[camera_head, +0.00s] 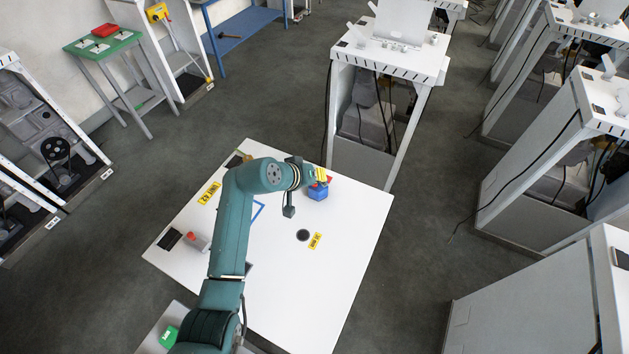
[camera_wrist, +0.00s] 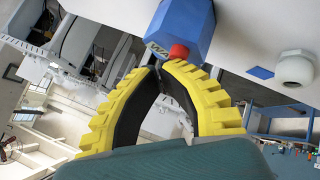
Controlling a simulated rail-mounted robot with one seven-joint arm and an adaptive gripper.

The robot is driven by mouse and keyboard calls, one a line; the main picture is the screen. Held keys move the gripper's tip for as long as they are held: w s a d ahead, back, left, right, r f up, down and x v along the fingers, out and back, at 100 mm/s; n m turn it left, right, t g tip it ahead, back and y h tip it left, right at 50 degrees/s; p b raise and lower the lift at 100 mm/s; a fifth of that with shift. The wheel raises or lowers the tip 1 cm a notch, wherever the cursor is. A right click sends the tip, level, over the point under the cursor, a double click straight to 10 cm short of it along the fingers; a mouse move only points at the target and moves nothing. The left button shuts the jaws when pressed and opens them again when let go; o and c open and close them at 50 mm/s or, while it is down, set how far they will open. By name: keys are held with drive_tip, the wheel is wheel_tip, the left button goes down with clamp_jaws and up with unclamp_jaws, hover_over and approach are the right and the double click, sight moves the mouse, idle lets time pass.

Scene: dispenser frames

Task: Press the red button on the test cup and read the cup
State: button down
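The blue test cup (camera_head: 317,193) stands on the white table (camera_head: 340,225) near its far right edge. In the wrist view the blue cup (camera_wrist: 184,27) appears tilted by the camera angle, with its red button (camera_wrist: 179,51) at the near end. My gripper (camera_wrist: 160,69) has yellow ribbed fingers with black inner faces. The fingertips come together right at the red button; the right fingertip overlaps or touches it, but contact cannot be told for sure. Nothing shows between the fingers. In the head view my gripper (camera_head: 321,174) is directly at the cup and partly hides it.
A small box with a red button (camera_head: 195,240) and a black flat device (camera_head: 169,239) are at the table's left. The table's right front is clear. White machine frames (camera_head: 390,55) stand beyond.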

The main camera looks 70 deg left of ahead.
drive_tip(key=shift+f, duration=0.1)
drive_tip(key=shift+r+p, duration=0.95)
drive_tip(key=shift+r, duration=0.1)
drive_tip(key=shift+r, duration=0.1)
wheel_tip(320, 180, up, 2)
drive_tip(key=shift+r+p, duration=0.2)
drive_tip(key=shift+p, duration=0.55)
wheel_tip(320, 180, up, 2)
drive_tip(key=shift+r, duration=0.25)
